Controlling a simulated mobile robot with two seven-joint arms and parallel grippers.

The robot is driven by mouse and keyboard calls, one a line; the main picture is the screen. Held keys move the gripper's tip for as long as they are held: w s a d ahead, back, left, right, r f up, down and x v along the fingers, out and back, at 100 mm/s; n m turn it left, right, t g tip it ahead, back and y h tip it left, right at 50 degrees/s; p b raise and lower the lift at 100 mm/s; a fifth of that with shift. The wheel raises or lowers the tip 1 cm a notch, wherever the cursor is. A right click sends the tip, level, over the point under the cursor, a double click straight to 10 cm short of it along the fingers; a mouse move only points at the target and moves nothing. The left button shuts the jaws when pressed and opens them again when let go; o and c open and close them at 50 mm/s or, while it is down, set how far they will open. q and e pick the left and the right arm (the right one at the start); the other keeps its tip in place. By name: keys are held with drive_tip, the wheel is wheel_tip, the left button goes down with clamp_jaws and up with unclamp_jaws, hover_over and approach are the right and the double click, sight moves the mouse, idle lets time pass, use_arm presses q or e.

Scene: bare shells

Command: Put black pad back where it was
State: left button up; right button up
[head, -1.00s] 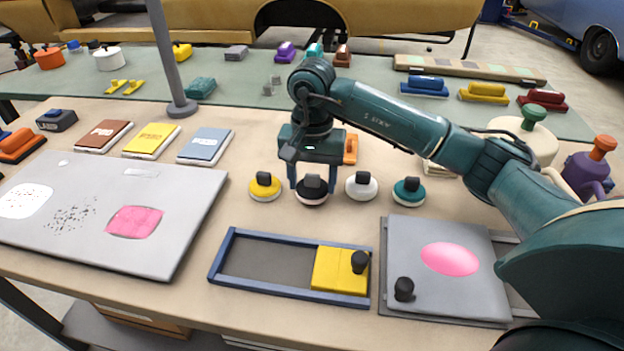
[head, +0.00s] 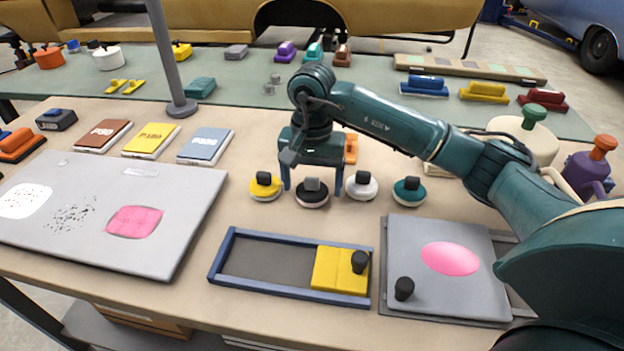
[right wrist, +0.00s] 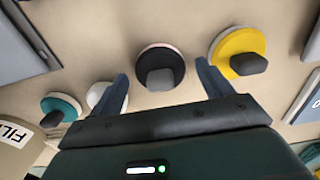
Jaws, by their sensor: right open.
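The black pad (head: 312,197) is a round disc with a dark knob and a pale lower rim. It lies on the tan table in a row, between a yellow pad (head: 265,187) and a white pad (head: 361,186), with a teal pad (head: 409,191) farther right. My right gripper (head: 312,188) is open above and just behind the black pad. In the right wrist view the black pad (right wrist: 160,70) lies beyond and between the two spread fingers (right wrist: 162,85), with nothing held. My left gripper is not in view.
In front is a blue-framed tray (head: 265,259) with a yellow sliding block (head: 340,269). A grey plate with a pink spot (head: 450,290) lies right of it. A large grey board (head: 170,240) is at left. Sandpaper packs (head: 206,145) and a grey post (head: 172,60) stand behind.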

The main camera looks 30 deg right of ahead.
sight(312, 179)
wheel_tip(312, 179, up, 12)
idle(0.4)
idle(0.4)
